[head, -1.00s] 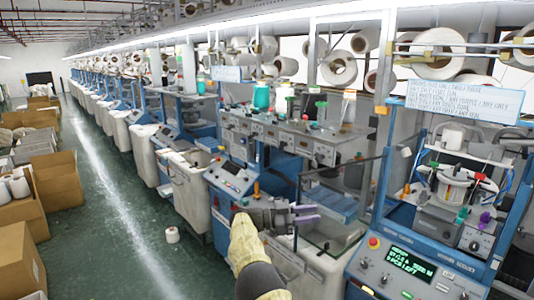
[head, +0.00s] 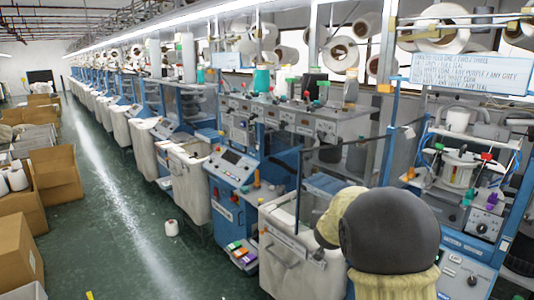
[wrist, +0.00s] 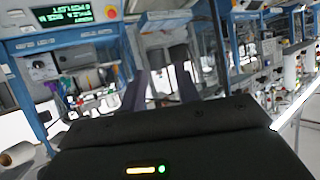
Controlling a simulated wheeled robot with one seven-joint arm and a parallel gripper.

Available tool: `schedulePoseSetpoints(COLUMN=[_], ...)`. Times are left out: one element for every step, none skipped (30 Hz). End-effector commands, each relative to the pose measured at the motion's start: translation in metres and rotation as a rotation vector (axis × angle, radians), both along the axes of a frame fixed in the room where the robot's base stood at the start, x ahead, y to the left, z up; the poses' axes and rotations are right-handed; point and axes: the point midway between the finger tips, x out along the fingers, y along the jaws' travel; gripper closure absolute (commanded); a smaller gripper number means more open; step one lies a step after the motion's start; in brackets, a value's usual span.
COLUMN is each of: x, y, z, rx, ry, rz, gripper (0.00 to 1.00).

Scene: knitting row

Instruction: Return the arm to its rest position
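My gripper (wrist: 163,86) shows in the wrist view with its two grey-purple fingers standing apart and nothing between them. Machine parts show beyond the gap, and the view is tilted. In the head view my arm is folded close at the lower right, with a large dark round joint and yellowish covers. My gripper is hidden or out of frame in the head view.
A row of blue knitting machines (head: 233,173) runs along the right side. A white bin (head: 283,258) stands close to my arm. A yarn cone (head: 171,228) lies on the green floor, with cardboard boxes (head: 58,173) at left. The aisle between is mostly clear.

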Motion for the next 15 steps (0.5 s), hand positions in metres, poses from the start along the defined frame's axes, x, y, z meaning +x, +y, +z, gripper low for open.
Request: schedulePoseSetpoints(x=[-0.026, -0.041, -0.061, -0.076, -0.092, -0.114, -0.130, -0.147, -0.169, -0.186, -0.203, -0.225, -0.242, -0.259, -0.278], y=[0.007, 0.013, 0.019, 0.024, 0.027, 0.032, 0.035, 0.038, 0.040, 0.042, 0.043, 0.044, 0.045, 0.045, 0.044], z=[-0.021, -0.031, -0.044, -0.053, -0.062, -0.074, -0.082, -0.090, -0.101, -0.108, -0.115, -0.125, -0.131, -0.137, -0.144], rx=[0.031, 0.046, 0.065, 0.078, 0.089, 0.100, 0.108, 0.114, 0.120, 0.123, 0.124, 0.125, 0.123, 0.120, 0.117], ry=[0.074, 0.121, 0.181, 0.225, 0.270, 0.330, 0.374, 0.418, 0.476, 0.520, 0.564, 0.621, 0.664, 0.705, 0.754], rz=[0.050, 0.080, 0.116, 0.141, 0.162, 0.190, 0.208, 0.224, 0.245, 0.259, 0.271, 0.284, 0.293, 0.300, 0.307], gripper=[0.68, 0.68, 0.68, 0.68, 0.68, 0.68, 0.68, 0.68, 0.68, 0.68, 0.68, 0.68, 0.68, 0.68, 0.68])
